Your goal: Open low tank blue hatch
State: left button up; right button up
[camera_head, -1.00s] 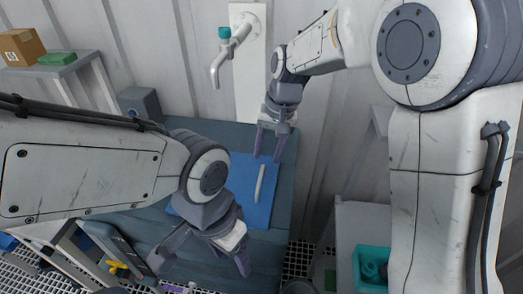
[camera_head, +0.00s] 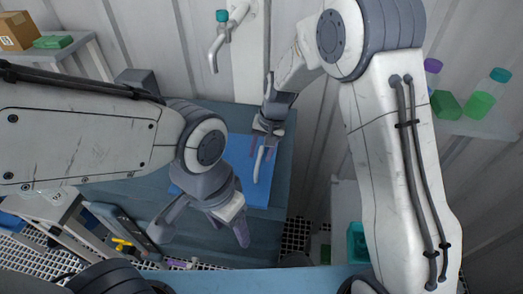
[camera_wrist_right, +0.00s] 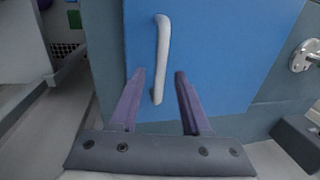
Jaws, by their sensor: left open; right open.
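The low tank's blue hatch (camera_head: 240,190) is a flat blue panel that looks flush with the grey-blue tank top (camera_head: 275,220). Its pale handle (camera_head: 258,163) is a slim bar near the panel's right side. In the right wrist view, the blue hatch (camera_wrist_right: 235,60) and the handle (camera_wrist_right: 162,45) show clearly. My right gripper (camera_wrist_right: 160,75) is open, with the handle's near end in the gap between its purple fingers. I cannot tell whether they touch it. My left gripper (camera_head: 203,235) is open and empty, low over the tank's near part, and its arm hides the hatch's left part.
A tap (camera_head: 222,40) with a teal knob is on the wall behind the tank. A shelf with a box (camera_head: 18,32) stands at the far left. Bottles (camera_head: 488,95) stand on a shelf at the right. A teal bin (camera_head: 356,242) is at lower right.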

jog(key=shift+c, duration=0.4)
grip_shut()
jog(key=shift+r, duration=0.1)
dwell(0.9)
